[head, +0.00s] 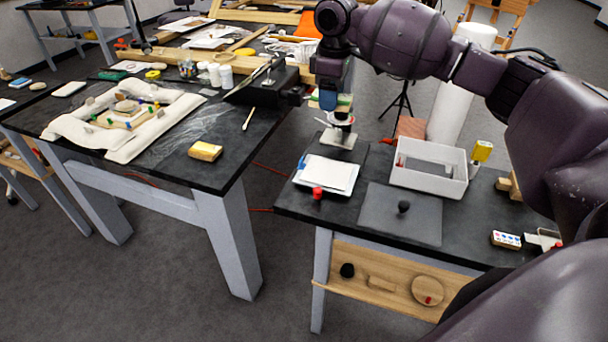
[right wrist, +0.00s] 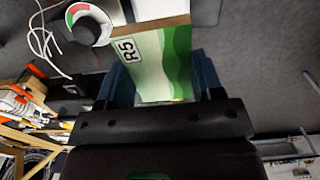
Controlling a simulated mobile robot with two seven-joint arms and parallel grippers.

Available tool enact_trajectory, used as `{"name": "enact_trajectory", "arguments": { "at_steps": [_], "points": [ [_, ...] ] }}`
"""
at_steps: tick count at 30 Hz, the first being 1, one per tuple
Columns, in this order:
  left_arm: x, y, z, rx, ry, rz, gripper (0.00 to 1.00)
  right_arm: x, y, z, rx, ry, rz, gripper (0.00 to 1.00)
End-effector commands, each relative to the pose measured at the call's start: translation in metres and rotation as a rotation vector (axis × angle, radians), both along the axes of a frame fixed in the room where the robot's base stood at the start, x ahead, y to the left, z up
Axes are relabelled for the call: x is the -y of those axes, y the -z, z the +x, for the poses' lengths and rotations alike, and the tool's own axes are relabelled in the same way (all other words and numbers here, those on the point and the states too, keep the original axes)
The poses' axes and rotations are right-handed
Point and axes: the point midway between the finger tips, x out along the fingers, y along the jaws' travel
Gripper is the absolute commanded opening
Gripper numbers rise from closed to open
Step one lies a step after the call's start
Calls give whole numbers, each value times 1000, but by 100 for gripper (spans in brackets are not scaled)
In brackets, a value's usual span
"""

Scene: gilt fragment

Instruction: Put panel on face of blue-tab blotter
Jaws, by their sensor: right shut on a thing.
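My right gripper (head: 328,98) is shut on a thin panel (right wrist: 162,62) with a green and cream painted face, a wood-coloured edge and the label R5. In the head view, only a small part of the panel (head: 344,101) shows beside the fingers. The gripper holds it in the air above the back of the right table. The blotter (head: 333,174) is a white pad lying flat on that table, below and in front of the gripper, with a blue tab (head: 301,162) at its left edge. No panel lies on its face. My left gripper is not in view.
A round dial (right wrist: 90,24) on a stand (head: 338,138) is close to the held panel. A red knob (head: 317,193) is at the blotter's front edge. A gap separates the two tables.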

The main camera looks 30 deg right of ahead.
Motion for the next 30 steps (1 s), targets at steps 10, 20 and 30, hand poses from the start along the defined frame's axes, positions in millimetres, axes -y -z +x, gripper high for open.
{"name": "enact_trajectory", "arguments": {
  "at_steps": [10, 20, 30],
  "points": [
    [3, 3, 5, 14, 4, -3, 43, 3, 46, -2, -6, 50, 0, 37],
    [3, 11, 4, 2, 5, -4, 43, 3, 116, -2, -5, 49, -2, 37],
    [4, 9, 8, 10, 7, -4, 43, 3, 146, -1, -1, 49, -1, 37]
  ]
}}
